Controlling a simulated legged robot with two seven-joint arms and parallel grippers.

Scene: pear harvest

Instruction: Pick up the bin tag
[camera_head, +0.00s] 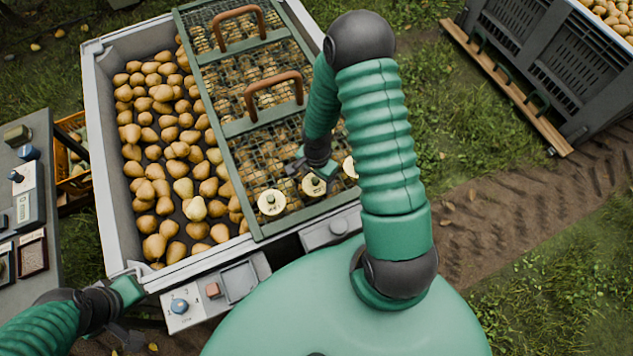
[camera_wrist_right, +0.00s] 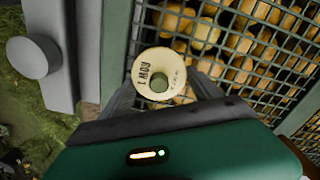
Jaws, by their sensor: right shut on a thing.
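Three round cream bin tags with green knobs lie in a row at the near end of the mesh lid: a left one (camera_head: 271,203), a middle one (camera_head: 313,187) and a right one (camera_head: 350,167). My right gripper (camera_head: 312,172) is down at the middle tag and shut on it. In the right wrist view this tag (camera_wrist_right: 160,62) shows dark lettering and its knob, between the fingers of the gripper (camera_wrist_right: 165,92). I cannot tell whether it is clear of the mesh. My left gripper (camera_head: 122,335) is partly in view at lower left; its jaws are unclear.
The grey bin (camera_head: 92,110) holds many pears, its right part under the green-framed mesh lid (camera_head: 248,125) with brown handles. A control panel (camera_head: 185,306) is at its near edge. A side table (camera_head: 45,140) stands left, a dark crate (camera_head: 570,80) far right.

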